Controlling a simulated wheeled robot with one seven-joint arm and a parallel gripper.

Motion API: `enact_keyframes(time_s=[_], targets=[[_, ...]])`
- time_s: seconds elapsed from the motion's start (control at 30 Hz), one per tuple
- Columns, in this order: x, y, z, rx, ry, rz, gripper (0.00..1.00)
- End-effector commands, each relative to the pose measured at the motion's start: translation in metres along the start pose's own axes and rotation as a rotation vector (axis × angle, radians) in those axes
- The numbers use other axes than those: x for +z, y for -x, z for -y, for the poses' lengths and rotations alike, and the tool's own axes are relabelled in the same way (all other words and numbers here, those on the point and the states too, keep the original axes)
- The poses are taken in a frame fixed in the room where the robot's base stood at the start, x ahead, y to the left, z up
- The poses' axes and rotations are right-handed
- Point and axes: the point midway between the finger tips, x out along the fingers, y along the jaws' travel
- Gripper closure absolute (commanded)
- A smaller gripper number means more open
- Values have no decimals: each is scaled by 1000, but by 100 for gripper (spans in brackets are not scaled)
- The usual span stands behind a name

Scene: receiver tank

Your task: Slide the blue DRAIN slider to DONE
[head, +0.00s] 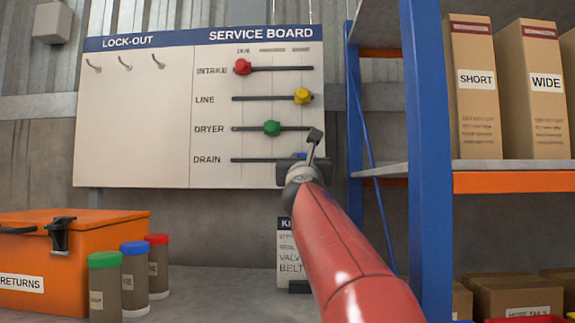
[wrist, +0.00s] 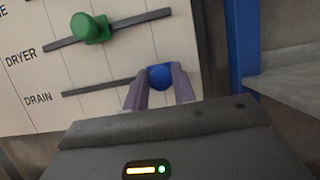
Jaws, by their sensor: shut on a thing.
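The blue DRAIN slider (wrist: 160,76) is at the right end of its track in the wrist view, between the two fingers of my gripper (wrist: 160,88). My gripper is shut on it. In the head view my gripper (head: 303,165) covers the right end of the DRAIN track (head: 255,160), and only a small blue part of the slider (head: 301,155) shows. The service board (head: 135,140) has three column headings above the tracks, too small to read surely. The track's right end is hidden behind my gripper.
The red INTAKE slider (head: 243,67) is at the left, the yellow LINE slider (head: 302,96) at the right, the green DRYER slider (head: 272,128) near the middle. A blue-posted shelf (head: 425,150) stands close right of my arm. An orange box (head: 100,240) sits at lower left.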

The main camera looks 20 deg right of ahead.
Motion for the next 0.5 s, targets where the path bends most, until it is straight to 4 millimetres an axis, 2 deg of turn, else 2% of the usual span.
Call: enact_keyframes(time_s=[0.2, 0.23, 0.4, 0.5], targets=[[0, 0, 4, -10, 2, 0, 100], [0, 0, 4, -10, 2, 0, 73], [0, 0, 4, -9, 2, 0, 53], [0, 0, 3, -7, 1, 0, 53]])
